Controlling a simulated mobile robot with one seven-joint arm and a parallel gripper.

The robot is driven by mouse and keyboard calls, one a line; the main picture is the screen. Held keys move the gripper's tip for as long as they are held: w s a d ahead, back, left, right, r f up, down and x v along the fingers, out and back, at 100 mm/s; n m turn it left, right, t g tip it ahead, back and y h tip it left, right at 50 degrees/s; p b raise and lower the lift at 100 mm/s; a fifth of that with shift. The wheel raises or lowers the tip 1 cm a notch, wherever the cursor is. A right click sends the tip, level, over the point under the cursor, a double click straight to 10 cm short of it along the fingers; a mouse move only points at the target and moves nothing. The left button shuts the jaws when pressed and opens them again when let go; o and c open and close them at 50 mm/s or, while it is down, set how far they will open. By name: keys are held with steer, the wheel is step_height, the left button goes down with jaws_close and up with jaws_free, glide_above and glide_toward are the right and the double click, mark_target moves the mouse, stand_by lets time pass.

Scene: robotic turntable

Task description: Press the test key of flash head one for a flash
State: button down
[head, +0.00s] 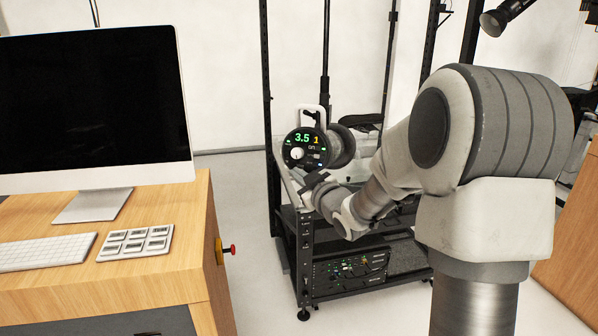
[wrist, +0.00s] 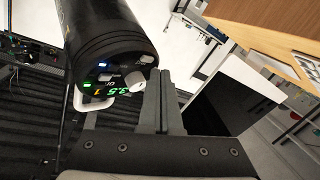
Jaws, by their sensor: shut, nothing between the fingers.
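Flash head one (head: 303,150) is a dark cylinder whose round rear panel faces me, with a green 3.5, a yellow 1, a pale knob and small lit keys. In the wrist view the flash head (wrist: 105,35) fills the upper left. Its panel shows a pale knob (wrist: 134,80), a blue-lit key and a green-lit key; I cannot read which is the test key. My gripper (wrist: 164,72) is shut and empty, its fingertips beside the panel near the knob. In the head view my gripper (head: 308,184) is just below the panel, partly hidden by my wrist.
The flash head is mounted at a black rack (head: 305,250) with equipment on its lower shelf. A wooden desk (head: 150,262) with a monitor (head: 95,105), keyboard and keypad (head: 133,243) stands left. A red knob (head: 232,250) sticks out from its side. Floor between desk and rack is clear.

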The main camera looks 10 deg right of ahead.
steer(key=shift+w+d+f, duration=0.15)
steer(key=shift+w+d, duration=0.05)
steer(key=shift+w, duration=0.1)
steer(key=shift+w+d+f+b, duration=0.1)
steer(key=shift+w+d+b, duration=0.15)
steer(key=shift+b, duration=0.15)
stand_by(0.5)
steer(key=shift+a, duration=0.1)
steer(key=shift+s+a+r+b, duration=0.25)
steer(key=shift+s+a+b, duration=0.1)
steer(key=shift+s, duration=0.25)
steer(key=shift+s+a+r+b, duration=0.15)
steer(key=shift+s+a+r, duration=0.2)
steer(key=shift+s, duration=0.35)
steer(key=shift+s+a+r+b, duration=0.1)
steer(key=shift+s+a+r, duration=0.1)
steer(key=shift+s+a, duration=0.4)
steer(key=shift+s+a+r+b, duration=0.15)
steer(key=shift+s+a+r, duration=0.15)
steer(key=shift+s, duration=0.45)
